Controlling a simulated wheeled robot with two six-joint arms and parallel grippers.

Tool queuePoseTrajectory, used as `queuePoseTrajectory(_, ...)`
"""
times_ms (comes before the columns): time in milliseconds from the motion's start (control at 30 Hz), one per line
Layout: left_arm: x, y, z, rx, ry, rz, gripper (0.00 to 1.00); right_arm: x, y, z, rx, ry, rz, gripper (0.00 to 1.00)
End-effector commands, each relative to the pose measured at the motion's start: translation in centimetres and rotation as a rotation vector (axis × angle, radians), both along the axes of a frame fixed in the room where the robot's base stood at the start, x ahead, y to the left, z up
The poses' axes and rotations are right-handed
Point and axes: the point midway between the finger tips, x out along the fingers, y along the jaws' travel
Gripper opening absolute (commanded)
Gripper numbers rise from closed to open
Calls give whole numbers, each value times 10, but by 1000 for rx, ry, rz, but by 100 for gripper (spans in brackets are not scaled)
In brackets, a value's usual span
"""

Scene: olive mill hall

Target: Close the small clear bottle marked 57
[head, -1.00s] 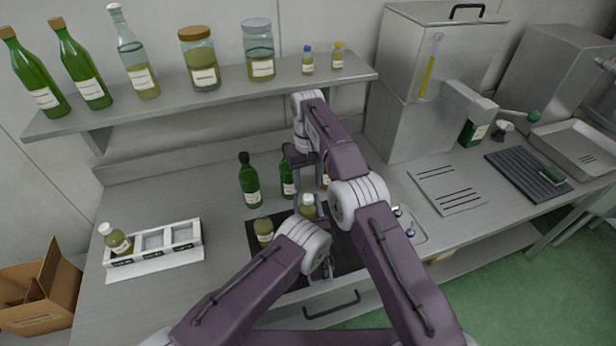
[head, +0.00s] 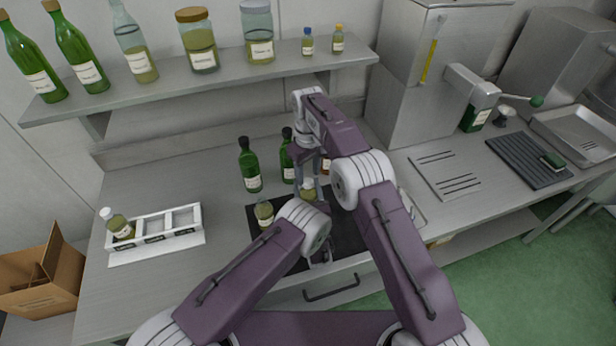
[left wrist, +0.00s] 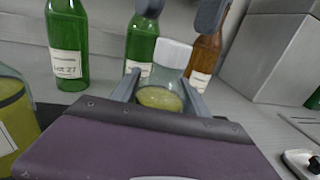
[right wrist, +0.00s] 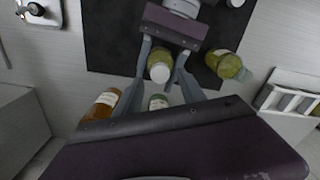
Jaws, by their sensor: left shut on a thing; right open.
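The small clear bottle (head: 308,195) with yellow-green contents stands over the dark mat (head: 345,235). My left gripper (left wrist: 160,95) is shut on its body. A white cap (left wrist: 173,53) sits at the top of this bottle; it also shows from above in the right wrist view (right wrist: 159,72). Whether the cap is tight cannot be told, and no number 57 is readable. My right gripper (head: 308,173) is open above the bottle, its fingers apart on either side over the cap and not closed on it. In the head view my own arm hides most of the left gripper.
Another clear bottle (head: 264,213) stands close left on the mat. Green bottles (head: 250,170) and a brown bottle (left wrist: 204,55) stand just behind. A white rack (head: 155,240) at left holds a white-capped bottle (head: 119,226). A shelf (head: 210,85) with bottles and jars runs above.

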Motion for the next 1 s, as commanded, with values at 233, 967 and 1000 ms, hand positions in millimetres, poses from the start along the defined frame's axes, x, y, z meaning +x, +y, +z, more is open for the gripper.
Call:
queuePoseTrajectory(233,0,0,-1,1,2,0,0,0,0,-28,0,0,0,47)
queuePoseTrajectory(967,0,0,-1,1,2,0,0,0,0,-31,0,-1,-116,0)
queuePoseTrajectory(1000,0,0,-1,1,2,0,0,0,0,-31,0,-1,-157,0)
